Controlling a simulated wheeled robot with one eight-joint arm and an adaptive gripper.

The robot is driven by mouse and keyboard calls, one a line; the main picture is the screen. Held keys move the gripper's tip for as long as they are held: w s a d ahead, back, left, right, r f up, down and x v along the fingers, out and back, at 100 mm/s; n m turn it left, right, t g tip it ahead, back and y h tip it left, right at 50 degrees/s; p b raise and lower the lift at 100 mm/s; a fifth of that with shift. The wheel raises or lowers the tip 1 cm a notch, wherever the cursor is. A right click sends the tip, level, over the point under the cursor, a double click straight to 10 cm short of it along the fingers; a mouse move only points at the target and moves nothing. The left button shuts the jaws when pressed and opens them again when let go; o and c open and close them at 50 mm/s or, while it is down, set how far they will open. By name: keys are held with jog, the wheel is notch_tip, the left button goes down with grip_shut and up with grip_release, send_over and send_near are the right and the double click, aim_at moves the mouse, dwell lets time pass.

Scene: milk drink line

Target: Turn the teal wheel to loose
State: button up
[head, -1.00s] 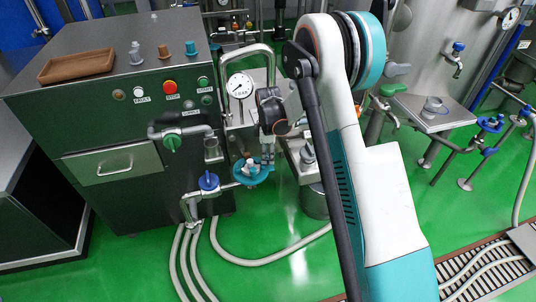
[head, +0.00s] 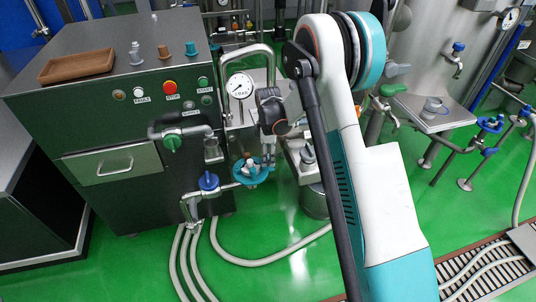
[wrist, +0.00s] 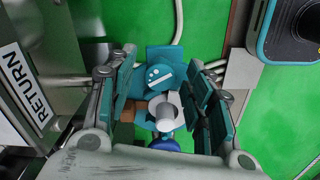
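The teal wheel (head: 244,178) is on the pipework at the front right of the dark machine in the head view. Pale parts show at its middle. In the wrist view the teal wheel (wrist: 158,78) lies between my fingers, with a white mark on it and a pale grey round stub (wrist: 165,110) standing towards the camera. My gripper (wrist: 163,98) is open, with teal pads either side of the stub; I cannot tell if they touch it. In the head view my gripper (head: 267,160) is at the wheel's upper right, partly hidden by my arm.
A blue valve handle (head: 208,181) is close to the wheel's left. A green handle (head: 172,143) and a gauge (head: 240,86) are above. A label reading RETURN (wrist: 24,86) is at the left of the wrist view. Hoses (head: 262,262) lie on the green floor.

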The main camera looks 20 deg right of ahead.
notch_tip(320, 180, up, 12)
dwell(0.6)
dwell(0.4)
